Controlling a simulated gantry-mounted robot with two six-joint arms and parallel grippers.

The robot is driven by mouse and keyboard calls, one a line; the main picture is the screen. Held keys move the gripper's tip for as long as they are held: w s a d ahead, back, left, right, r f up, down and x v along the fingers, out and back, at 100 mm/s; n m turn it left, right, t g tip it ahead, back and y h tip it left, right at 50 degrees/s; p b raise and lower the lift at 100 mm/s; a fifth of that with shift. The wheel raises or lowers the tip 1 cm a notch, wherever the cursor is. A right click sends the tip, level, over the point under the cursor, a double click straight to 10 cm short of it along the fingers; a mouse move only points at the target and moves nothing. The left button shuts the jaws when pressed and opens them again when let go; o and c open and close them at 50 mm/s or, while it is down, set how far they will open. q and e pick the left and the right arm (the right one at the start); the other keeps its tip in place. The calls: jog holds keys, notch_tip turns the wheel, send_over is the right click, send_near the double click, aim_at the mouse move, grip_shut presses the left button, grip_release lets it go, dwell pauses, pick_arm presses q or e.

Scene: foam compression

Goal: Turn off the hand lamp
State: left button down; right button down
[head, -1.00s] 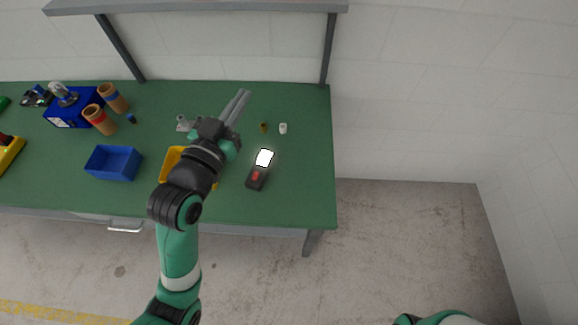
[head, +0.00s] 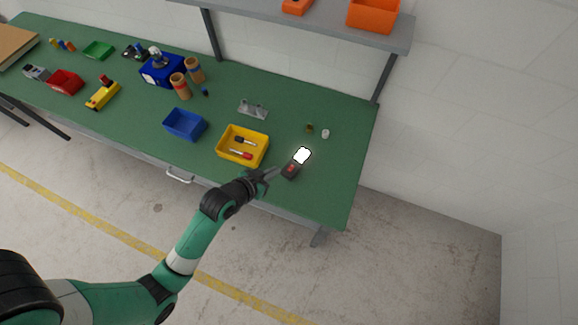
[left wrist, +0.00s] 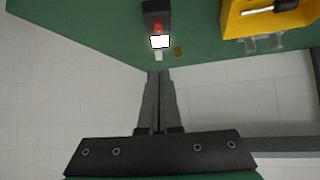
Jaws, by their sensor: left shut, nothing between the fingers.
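The hand lamp (head: 291,170) lies on the green table near its right end. It has a dark body, a red button and a bright white lit face (head: 302,155). It also shows in the left wrist view, with its red button (left wrist: 158,27) beyond my fingertips. My left gripper (head: 275,171) is shut and empty, just to the left of the lamp in the head view. In the left wrist view my left gripper's fingers (left wrist: 160,73) lie together and point toward the lamp; I cannot tell whether they touch it. My right gripper is not in view.
A yellow bin (head: 243,147) with screwdrivers stands left of the lamp. A small white object (head: 325,134) and a brown one (head: 310,128) stand behind it. A blue bin (head: 185,124) is farther left. A grey shelf (head: 330,28) overhangs the back.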

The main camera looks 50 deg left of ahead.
pick_arm(q)
jog(key=b, duration=0.2)
send_over(292, 167)
jog(key=s, duration=0.3)
jog(key=f, duration=0.5)
jog(key=shift+w+d+f, duration=0.1)
jog(key=shift+d+f, duration=0.1)
jog(key=shift+f, duration=0.05)
jog(key=f, duration=0.1)
jog(key=f+b, duration=0.1)
jog(key=f, duration=0.1)
jog(key=shift+w+f, duration=0.25)
jog(key=shift+w, duration=0.15)
jog(key=shift+w+f, duration=0.1)
jog(key=shift+f, duration=0.2)
jog(key=shift+a+f+b, duration=0.1)
jog(key=shift+f+b, duration=0.2)
jog(key=shift+b, duration=0.1)
jog(key=shift+w, duration=0.25)
jog(key=shift+w+a+r, duration=0.1)
jog(key=shift+w+r, duration=0.25)
jog(key=shift+w, duration=0.25)
